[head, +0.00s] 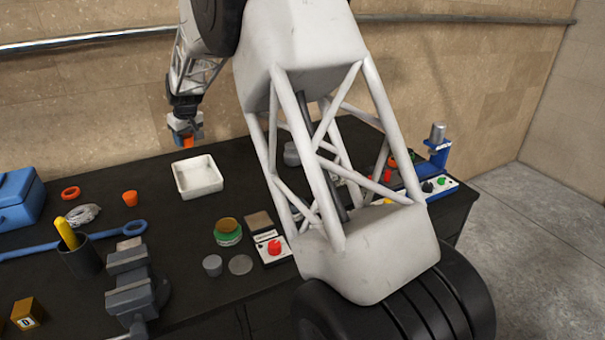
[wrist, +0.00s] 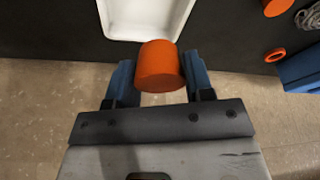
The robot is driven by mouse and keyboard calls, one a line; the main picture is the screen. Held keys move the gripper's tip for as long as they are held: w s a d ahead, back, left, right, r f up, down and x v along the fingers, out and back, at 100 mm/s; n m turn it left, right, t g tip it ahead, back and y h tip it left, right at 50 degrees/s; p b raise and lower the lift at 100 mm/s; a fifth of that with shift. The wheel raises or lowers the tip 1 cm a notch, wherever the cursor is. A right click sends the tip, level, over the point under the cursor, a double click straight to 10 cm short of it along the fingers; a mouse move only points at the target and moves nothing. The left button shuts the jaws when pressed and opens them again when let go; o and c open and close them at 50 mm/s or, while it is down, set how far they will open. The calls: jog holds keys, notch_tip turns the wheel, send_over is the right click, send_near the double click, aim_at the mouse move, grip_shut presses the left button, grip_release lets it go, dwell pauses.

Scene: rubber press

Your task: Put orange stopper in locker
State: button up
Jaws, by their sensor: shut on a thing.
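My gripper (head: 184,124) hangs over the back edge of the workbench, above and behind the white tray. In the wrist view, the blue fingers of my gripper (wrist: 159,72) are shut on an orange stopper (wrist: 159,62), one finger on each side. The held stopper also shows below the fingers in the head view (head: 183,139). It is in the air, apart from the tray. A second, similar orange stopper (head: 130,198) stands on the bench left of the tray; it is partly cut off in the wrist view (wrist: 275,6). I cannot make out a locker in either view.
The empty white tray (head: 198,190) sits near the back edge. An orange ring (head: 71,193), a grey cable coil (head: 82,215), a blue box (head: 18,200), a wrench and a vise (head: 130,280) are to the left. My arm hides part of the right side.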

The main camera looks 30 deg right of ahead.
jog(key=s+d+m, duration=0.2)
jog(key=d+m, duration=0.1)
jog(key=d, duration=3.2)
jog(key=s+d+m+h, duration=0.1)
jog(key=s+d, duration=0.3)
jog(key=d, duration=0.7)
jog(key=s+d+m, duration=0.1)
jog(key=s+d, duration=0.3)
jog(key=d, duration=0.7)
jog(key=f, duration=0.5)
jog(key=shift+s+a, duration=0.15)
jog(key=shift+s, duration=0.05)
jog(key=shift+f, duration=0.15)
jog(key=shift+f, duration=3)
jog(key=shift+f, duration=1.85)
